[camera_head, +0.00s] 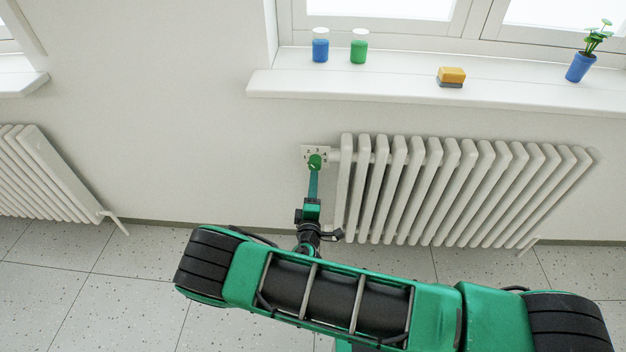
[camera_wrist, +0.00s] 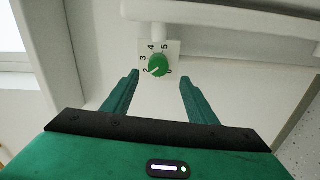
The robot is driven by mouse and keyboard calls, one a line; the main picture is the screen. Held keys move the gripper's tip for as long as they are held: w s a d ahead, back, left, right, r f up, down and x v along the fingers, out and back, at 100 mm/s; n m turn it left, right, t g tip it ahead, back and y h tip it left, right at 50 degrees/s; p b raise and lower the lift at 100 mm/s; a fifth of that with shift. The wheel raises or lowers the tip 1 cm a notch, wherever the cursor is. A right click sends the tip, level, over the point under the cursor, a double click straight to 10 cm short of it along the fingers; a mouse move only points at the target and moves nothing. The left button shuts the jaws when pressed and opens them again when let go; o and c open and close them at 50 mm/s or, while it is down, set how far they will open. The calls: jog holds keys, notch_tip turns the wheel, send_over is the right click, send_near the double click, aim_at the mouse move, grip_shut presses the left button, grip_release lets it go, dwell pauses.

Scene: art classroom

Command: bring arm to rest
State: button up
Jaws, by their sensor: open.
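My green arm reaches across the head view toward the wall. My gripper (camera_head: 314,180) points at a green radiator knob (camera_head: 315,162) on a white numbered plate at the left end of the white radiator (camera_head: 465,190). In the wrist view my gripper (camera_wrist: 158,95) is open, its two green fingers spread with nothing between them. The knob (camera_wrist: 158,65) shows just beyond the fingertips, apart from them as seen there. Its white pointer mark is toward the lower left, near the number 2. My arm's wrist hides part of the wall below the knob in the head view.
Above the radiator, the window sill (camera_head: 400,92) bears a blue jar (camera_head: 320,46), a green jar (camera_head: 359,48), a yellow sponge (camera_head: 452,76) and a blue plant pot (camera_head: 579,67). A second radiator (camera_head: 45,175) stands at left. The floor (camera_head: 90,290) at left is clear.

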jog(key=shift+s, duration=0.3)
jog(key=w+d+r+m+g+h, duration=0.25)
jog(key=d+r+m+h, duration=0.2)
jog(key=d, duration=0.45)
jog(key=w+d+r+m+g+h, duration=0.25)
jog(key=d+r+m+h, duration=0.2)
jog(key=d, duration=0.55)
jog(key=s+d+r+m+g, duration=0.3)
jog(key=s+d+g, duration=0.1)
jog(key=d, duration=0.4)
jog(key=s+d+r+m+g+y, duration=0.1)
jog(key=s+d+r+m+g, duration=0.3)
jog(key=d, duration=0.3)
jog(key=s+d+r+m+g, duration=0.3)
jog(key=s+d, duration=0.2)
jog(key=d, duration=0.3)
jog(key=s+r+m+g+y, duration=0.1)
jog(key=s+r+y, duration=0.3)
jog(key=s, duration=1)
jog(key=s+r+m+y, duration=0.3)
jog(key=s+r, duration=0.5)
jog(key=s, duration=0.6)
jog(key=shift+s+d+r+g+y, duration=0.2)
jog(key=shift+d+g+y, duration=0.25)
jog(key=shift+y, duration=0.45)
